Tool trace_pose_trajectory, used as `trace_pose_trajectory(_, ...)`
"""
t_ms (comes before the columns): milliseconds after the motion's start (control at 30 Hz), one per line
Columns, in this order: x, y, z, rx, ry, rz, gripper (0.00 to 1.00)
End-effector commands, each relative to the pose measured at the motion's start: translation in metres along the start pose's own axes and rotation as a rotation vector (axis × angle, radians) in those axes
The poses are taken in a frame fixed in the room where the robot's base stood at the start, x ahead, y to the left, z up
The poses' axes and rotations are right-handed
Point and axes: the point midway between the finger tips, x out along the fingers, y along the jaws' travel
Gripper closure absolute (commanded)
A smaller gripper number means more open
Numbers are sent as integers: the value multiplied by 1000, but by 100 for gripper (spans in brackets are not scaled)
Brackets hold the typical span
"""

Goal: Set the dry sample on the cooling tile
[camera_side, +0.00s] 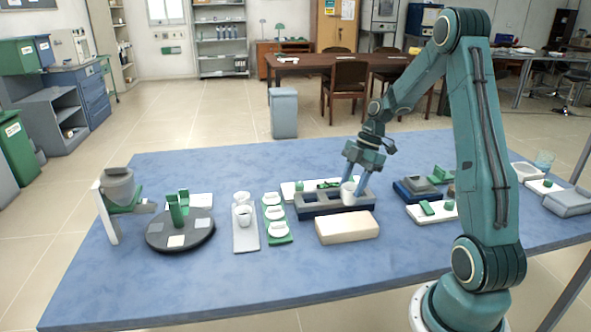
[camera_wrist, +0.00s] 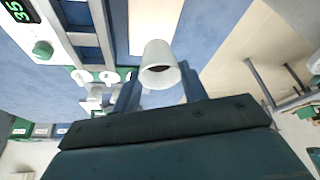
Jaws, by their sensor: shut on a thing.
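My gripper (camera_side: 354,182) points down and is shut on a white cup-shaped crucible (camera_side: 348,194). In the wrist view the crucible (camera_wrist: 160,62) sits between the two fingers, its open mouth showing a dark patch inside. In the side view it overlaps the right part of the grey block with dark openings (camera_side: 312,211); its exact height over it is unclear. A cream slab (camera_side: 347,229), possibly the cooling tile, lies bare in front of that block. It also shows in the wrist view (camera_wrist: 153,18), beyond the crucible.
Left of the grey block stand a green rack with white dishes (camera_side: 277,228), a white tray with cups (camera_side: 246,242) and a dark round turntable (camera_side: 180,240). A white panel with a green display (camera_wrist: 22,12) adjoins the block. The front of the blue table is clear.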

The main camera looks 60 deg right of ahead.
Motion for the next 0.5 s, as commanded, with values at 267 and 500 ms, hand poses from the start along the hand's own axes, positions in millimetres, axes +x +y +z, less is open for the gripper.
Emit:
trace_pose_trajectory(267,4,0,2,1,0,-1,80)
trace_pose_trajectory(500,18,0,7,1,2,-2,80)
